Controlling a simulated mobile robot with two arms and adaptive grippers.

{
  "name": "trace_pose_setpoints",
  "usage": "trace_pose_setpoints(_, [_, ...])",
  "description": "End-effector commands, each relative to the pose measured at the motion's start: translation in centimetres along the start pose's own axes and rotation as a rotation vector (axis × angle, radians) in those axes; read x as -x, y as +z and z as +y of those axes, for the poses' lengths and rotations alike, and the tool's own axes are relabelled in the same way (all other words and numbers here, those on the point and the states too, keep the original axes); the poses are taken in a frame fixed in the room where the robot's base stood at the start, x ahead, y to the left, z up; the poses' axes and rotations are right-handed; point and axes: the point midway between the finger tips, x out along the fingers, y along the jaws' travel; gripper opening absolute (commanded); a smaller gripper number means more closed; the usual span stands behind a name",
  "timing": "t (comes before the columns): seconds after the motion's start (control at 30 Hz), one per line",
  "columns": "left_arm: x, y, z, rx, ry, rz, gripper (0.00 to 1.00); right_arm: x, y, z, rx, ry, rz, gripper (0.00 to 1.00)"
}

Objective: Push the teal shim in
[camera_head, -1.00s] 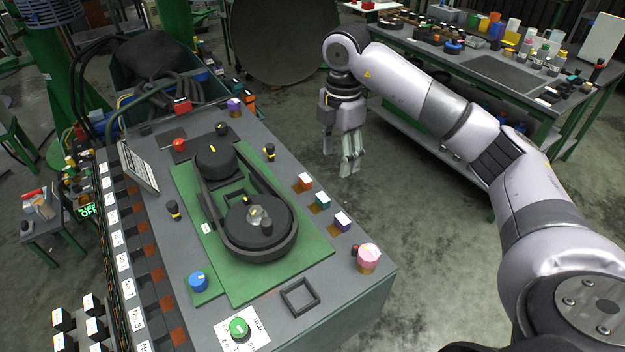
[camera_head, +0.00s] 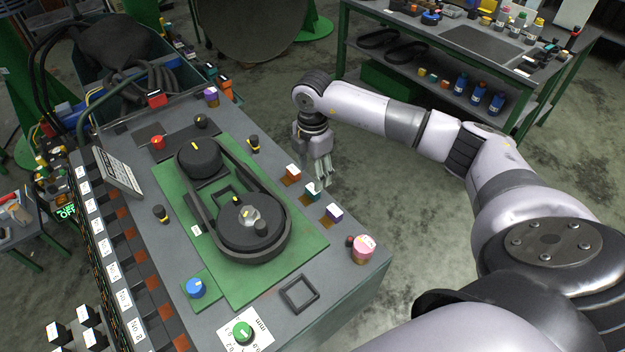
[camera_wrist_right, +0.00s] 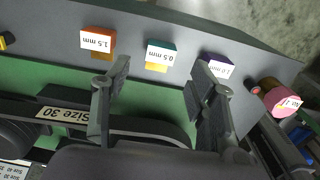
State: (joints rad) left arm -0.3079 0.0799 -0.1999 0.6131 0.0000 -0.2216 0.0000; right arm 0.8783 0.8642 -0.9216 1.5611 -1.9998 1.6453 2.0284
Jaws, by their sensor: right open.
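The teal shim (camera_head: 312,190), a small block with a white label, sits at the right edge of the grey bench top, between the orange shim (camera_head: 292,173) and the purple shim (camera_head: 333,213). In the wrist view the teal shim (camera_wrist_right: 160,54) reads 0.5 mm. My right gripper (camera_head: 325,178) points down beside the teal shim, near the bench edge. In the wrist view its fingers (camera_wrist_right: 163,66) are spread, with the teal shim showing between them; I see no clear contact. My left gripper is not in view.
A green plate (camera_head: 305,252) carries two dark pulleys and a belt (camera_head: 283,215). A pink-topped knob (camera_head: 363,247) stands near the right corner. A black square frame (camera_head: 299,293) lies in front. Open floor separates this bench from the back table (camera_head: 520,85).

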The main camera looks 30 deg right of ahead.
Motion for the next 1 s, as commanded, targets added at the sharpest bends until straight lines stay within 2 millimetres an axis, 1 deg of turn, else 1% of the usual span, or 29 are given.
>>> trace_pose_setpoints(0.03, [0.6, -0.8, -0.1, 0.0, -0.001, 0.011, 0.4, -0.9, 0.0, -0.1, -0.001, -0.005, 0.0, 0.53])
trace_pose_setpoints(0.17, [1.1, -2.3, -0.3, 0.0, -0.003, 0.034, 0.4, -3.1, 0.0, -0.1, -0.002, -0.003, 0.0, 0.53])
trace_pose_setpoints(0.33, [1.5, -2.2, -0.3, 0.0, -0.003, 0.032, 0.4, -4.9, 0.0, 0.0, -0.001, -0.003, 0.0, 0.53])
trace_pose_setpoints(0.5, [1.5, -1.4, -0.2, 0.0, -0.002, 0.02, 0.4, -5.5, 0.0, 0.0, -0.001, 0.0, -0.001, 0.53])
trace_pose_setpoints(0.7, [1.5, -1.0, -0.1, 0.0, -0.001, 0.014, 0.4, -5.5, 0.0, 0.0, -0.001, 0.0, -0.001, 0.53])
trace_pose_setpoints(1.0, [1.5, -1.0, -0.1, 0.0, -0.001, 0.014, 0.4, -5.5, 0.0, 0.0, -0.001, 0.0, -0.001, 0.33])
